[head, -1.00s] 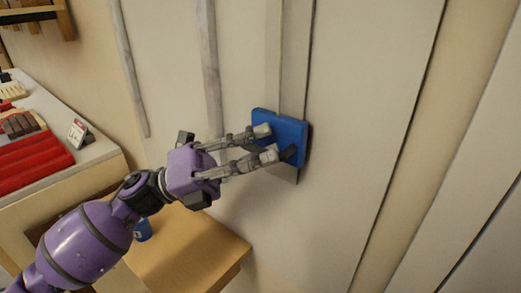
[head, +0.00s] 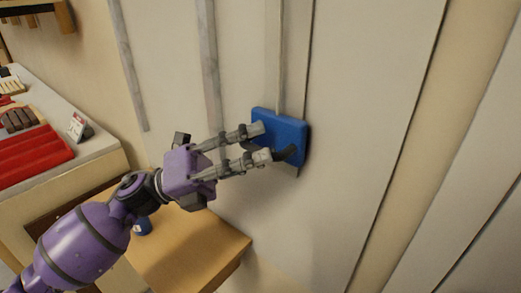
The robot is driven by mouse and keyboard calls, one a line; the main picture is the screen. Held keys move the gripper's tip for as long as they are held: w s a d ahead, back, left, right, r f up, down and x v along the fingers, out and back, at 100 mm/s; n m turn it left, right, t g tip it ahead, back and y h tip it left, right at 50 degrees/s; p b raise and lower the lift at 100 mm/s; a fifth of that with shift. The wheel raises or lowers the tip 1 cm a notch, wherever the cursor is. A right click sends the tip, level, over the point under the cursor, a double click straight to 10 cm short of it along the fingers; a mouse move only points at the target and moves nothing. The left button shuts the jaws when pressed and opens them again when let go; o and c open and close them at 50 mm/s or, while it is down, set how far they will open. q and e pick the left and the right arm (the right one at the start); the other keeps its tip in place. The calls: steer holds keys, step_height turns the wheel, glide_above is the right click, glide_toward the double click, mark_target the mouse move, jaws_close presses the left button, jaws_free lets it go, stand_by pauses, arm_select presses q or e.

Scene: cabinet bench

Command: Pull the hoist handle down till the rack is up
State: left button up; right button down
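A blue block (head: 285,130) sits at the lower end of a vertical strip (head: 293,60) on the pale wall panel. A short dark peg (head: 287,154) sticks out low on the block's front; I take this to be the hoist handle. My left gripper (head: 260,143) is in front of the block's left side. Its two fingers are apart with nothing seen gripped between them. The lower fingertip is close to the peg; I cannot tell if it touches. My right gripper is not in view. No rack can be made out for sure.
A counter (head: 95,152) at left carries a red ridged tray (head: 32,155), a small sign card (head: 76,127) and dark brown pieces (head: 18,119). A wooden table (head: 195,255) with a blue cup (head: 142,227) stands below my arm. A wooden shelf (head: 40,10) is at top left.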

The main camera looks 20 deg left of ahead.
arm_select(q)
steer(key=v, duration=1.1)
steer(key=shift+a, duration=0.1)
